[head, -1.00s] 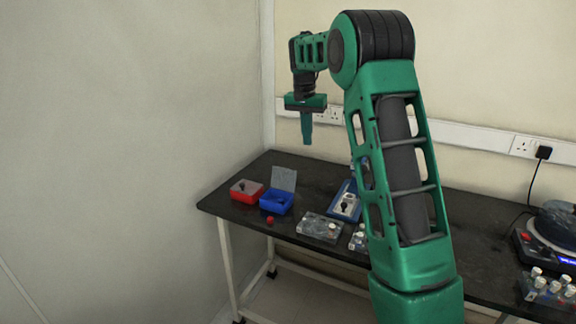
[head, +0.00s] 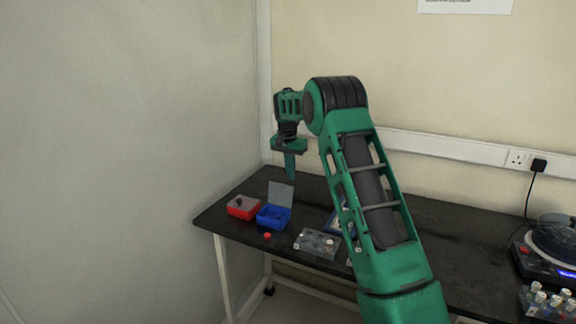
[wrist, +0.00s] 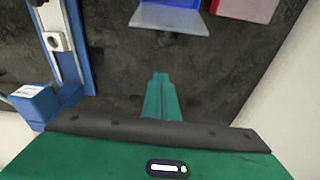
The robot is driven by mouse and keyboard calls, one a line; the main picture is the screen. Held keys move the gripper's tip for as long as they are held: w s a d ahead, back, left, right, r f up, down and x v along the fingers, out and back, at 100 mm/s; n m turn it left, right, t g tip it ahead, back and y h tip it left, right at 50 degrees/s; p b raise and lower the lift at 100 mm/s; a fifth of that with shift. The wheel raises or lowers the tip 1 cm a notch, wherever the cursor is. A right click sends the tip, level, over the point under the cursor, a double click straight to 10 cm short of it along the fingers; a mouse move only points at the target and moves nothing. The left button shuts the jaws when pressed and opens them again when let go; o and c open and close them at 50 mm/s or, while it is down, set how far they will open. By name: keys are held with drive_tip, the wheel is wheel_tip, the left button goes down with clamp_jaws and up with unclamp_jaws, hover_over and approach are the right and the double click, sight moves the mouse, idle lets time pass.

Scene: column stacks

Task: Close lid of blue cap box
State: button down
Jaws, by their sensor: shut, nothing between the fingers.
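The blue cap box (head: 272,217) stands on the black bench near its left end. Its clear greyish lid (head: 281,194) is open and stands up at the back of the box. In the wrist view a blue-edged grey panel (wrist: 172,18), apparently the lid of this box, shows at the top edge, cut off by the frame. My gripper (head: 290,178) is shut and empty, pointing down, and in the head view it appears just above and behind the raised lid. The closed green fingers also show in the wrist view (wrist: 160,80), apart from the panel.
A red box (head: 242,207) stands just left of the blue box. A small red cap (head: 267,236) lies in front. A clear rack (head: 316,243) and a blue-framed holder (wrist: 73,45) are to the right. A turntable-like device (head: 555,240) is far right.

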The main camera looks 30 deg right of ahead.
sight(282, 194)
drive_tip(key=s+a, duration=0.2)
drive_tip(key=a, duration=0.1)
drive_tip(key=shift+f, duration=0.4)
drive_tip(key=shift+a, duration=0.1)
